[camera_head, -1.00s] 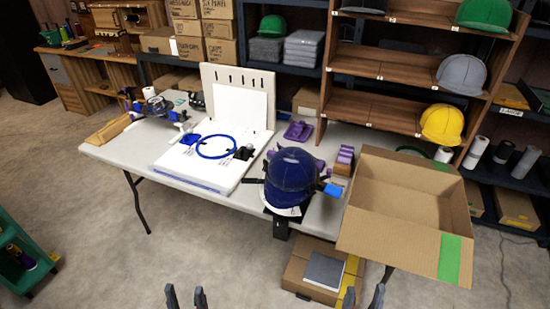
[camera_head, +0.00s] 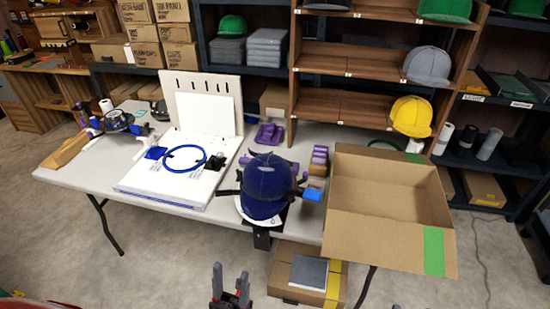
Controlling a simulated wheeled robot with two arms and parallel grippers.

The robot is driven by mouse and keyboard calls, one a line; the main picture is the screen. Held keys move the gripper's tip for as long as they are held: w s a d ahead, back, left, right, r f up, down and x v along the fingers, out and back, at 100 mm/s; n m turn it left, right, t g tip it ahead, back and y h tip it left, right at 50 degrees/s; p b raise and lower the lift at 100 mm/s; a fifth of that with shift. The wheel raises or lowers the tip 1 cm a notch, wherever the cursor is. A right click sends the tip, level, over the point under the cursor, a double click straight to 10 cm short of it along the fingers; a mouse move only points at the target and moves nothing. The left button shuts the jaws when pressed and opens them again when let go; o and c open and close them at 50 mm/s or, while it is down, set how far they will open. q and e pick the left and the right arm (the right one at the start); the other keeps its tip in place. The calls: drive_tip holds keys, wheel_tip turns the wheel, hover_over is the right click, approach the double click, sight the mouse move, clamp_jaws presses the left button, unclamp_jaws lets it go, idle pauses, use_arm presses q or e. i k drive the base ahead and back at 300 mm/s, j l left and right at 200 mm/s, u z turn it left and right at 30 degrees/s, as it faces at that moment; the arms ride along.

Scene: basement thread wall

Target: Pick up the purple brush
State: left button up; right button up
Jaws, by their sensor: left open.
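No brush shape is clear to me; several purple items are on the white table (camera_head: 85,180). A flat purple piece with a raised part (camera_head: 269,134) lies behind the dark blue cap. A small purple-topped block with a brown lower part (camera_head: 318,158) stands right of the cap. Another purple bit shows partly behind the cap (camera_head: 266,187), which hides much of it. My left gripper (camera_head: 231,281) is at the bottom centre, in front of the table and apart from all of these, open and empty. Only a tiny tip, perhaps of my right gripper, shows at the bottom edge.
An open cardboard box (camera_head: 390,240) takes the table's right end. A white board with a blue ring (camera_head: 184,158) lies left of the cap. A lower box with a grey pad (camera_head: 309,272) stands under the table's front. Shelves with caps stand behind.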

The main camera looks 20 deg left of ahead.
sight(242, 162)
drive_tip(key=i+j+z, duration=0.2)
drive_tip(key=j, duration=0.55)
drive_tip(key=i+j+z, duration=0.2)
drive_tip(key=j, duration=0.5)
drive_tip(key=j+z, duration=0.2)
drive_tip(key=j, duration=0.55)
